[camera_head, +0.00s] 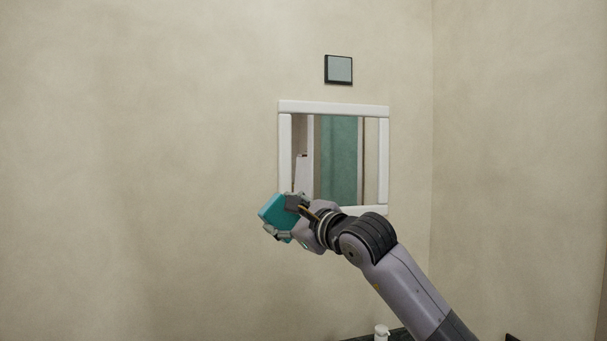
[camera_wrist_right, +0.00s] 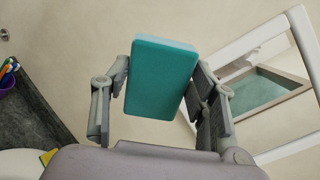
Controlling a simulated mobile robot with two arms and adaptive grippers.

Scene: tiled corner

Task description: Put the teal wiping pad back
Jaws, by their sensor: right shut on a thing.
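The teal wiping pad (camera_head: 274,212) is a flat block held in my right gripper (camera_head: 284,217), in the air in front of the wall at the lower left corner of the mirror. In the right wrist view the pad (camera_wrist_right: 160,80) sits between the two fingers of my right gripper (camera_wrist_right: 162,88), tilted a little, with its pale layer on the top edge. The gripper is shut on it. My left gripper is in neither view.
A white-framed mirror (camera_head: 284,150) hangs on the beige wall, with a small dark-edged square panel (camera_head: 339,69) above it. A dark counter (camera_wrist_right: 28,113) with a purple cup (camera_wrist_right: 7,82) shows in the wrist view. A white bottle (camera_head: 381,332) stands low in the head view.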

